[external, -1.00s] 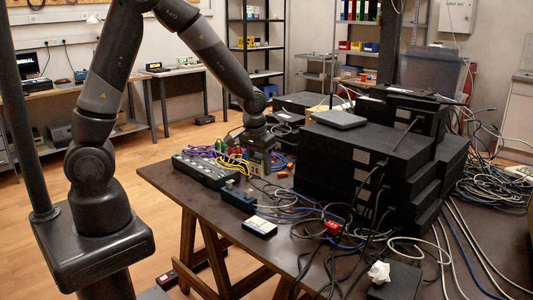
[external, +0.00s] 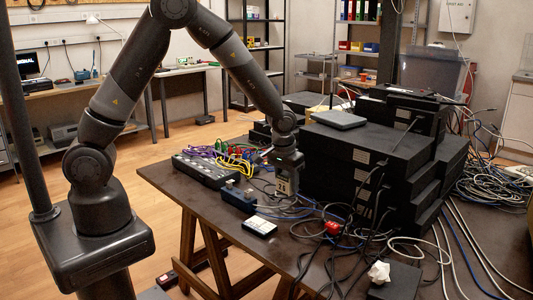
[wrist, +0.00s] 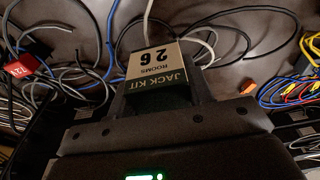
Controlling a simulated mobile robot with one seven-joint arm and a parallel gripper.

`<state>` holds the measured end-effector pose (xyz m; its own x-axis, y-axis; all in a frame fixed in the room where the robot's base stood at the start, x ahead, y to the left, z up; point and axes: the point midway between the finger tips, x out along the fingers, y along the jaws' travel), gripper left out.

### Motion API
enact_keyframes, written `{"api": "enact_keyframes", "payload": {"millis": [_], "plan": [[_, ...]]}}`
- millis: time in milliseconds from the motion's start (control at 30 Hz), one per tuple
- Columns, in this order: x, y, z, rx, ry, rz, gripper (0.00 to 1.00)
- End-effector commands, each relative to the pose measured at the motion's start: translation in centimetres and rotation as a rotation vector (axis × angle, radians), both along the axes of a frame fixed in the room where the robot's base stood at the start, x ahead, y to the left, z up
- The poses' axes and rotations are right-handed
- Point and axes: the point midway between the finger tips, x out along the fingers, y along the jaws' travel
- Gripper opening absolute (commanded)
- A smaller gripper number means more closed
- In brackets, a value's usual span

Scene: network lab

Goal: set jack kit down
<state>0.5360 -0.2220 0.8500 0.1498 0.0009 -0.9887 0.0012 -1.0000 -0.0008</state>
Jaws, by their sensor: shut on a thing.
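The jack kit (wrist: 158,65) is a small box with a pale label reading "JACK KIT ROOMS 26", upside down in the wrist view. My gripper (external: 287,170) is shut on it and points down over the table (external: 184,201), just left of the stacked black equipment. The kit's lower part (external: 284,187) shows beneath my gripper in the external view. Cables lie around it. Whether its underside touches the table or hangs slightly above, I cannot tell.
A black equipment stack (external: 345,185) stands close on the right. A power strip (external: 206,171), a small dark box (external: 237,197) and a white-faced device (external: 260,226) lie to the left and front. A red tag (external: 332,228) lies among loose cables. The table's front-left corner is bare.

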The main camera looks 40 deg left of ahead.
Motion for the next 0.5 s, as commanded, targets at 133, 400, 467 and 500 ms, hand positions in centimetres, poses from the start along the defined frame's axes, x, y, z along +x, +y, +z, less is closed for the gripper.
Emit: {"api": "enact_keyframes", "payload": {"millis": [133,400,467,500], "plan": [[2.0,1.6,-1.6,0.000,0.001,0.003,0.22],[2.7,2.2,-3.1,-0.001,0.001,-0.001,0.22],[2.7,2.2,-3.9,0.000,0.002,-0.001,0.22],[2.6,2.2,-4.6,0.000,0.003,-0.001,0.22]]}}
